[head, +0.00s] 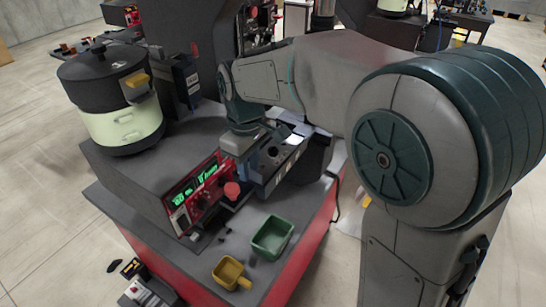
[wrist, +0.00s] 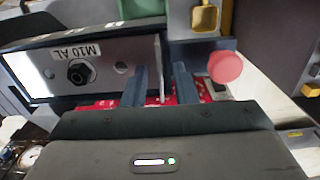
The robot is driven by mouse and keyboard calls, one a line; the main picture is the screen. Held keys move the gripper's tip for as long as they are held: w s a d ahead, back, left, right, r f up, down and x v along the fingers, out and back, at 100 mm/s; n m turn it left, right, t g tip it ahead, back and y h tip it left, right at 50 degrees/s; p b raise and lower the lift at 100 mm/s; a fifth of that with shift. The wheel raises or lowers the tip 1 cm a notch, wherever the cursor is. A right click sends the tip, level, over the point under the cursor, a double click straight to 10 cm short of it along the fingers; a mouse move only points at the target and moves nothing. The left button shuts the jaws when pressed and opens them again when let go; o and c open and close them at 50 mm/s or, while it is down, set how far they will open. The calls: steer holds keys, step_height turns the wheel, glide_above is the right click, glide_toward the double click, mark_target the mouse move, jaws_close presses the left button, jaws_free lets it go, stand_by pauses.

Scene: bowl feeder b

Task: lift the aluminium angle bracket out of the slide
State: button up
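The slide (wrist: 40,62) is a dark-edged channel with a light face labelled "M10 AL" and a dark round fitting, at the left of the wrist view. In the head view the slide (head: 292,152) lies just right of my wrist. A thin, pale upright plate, which looks like the angle bracket (wrist: 157,52), stands at the slide's right end. My gripper (wrist: 160,66) is open, with one finger on each side of the plate and a visible gap to each. The bracket's lower part is hidden. In the head view my gripper (head: 237,150) is small, its fingers unclear.
A red control panel (head: 197,193) with green displays and a red knob (head: 232,190) is close by; the knob (wrist: 225,67) is just right of my fingers. A green bin (head: 272,237) and yellow bin (head: 229,273) stand in front. A bowl feeder (head: 115,95) stands left.

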jaws_close()
steer(key=shift+r, duration=0.15)
steer(key=shift+r+p, duration=1.65)
steer(key=shift+r, duration=0.25)
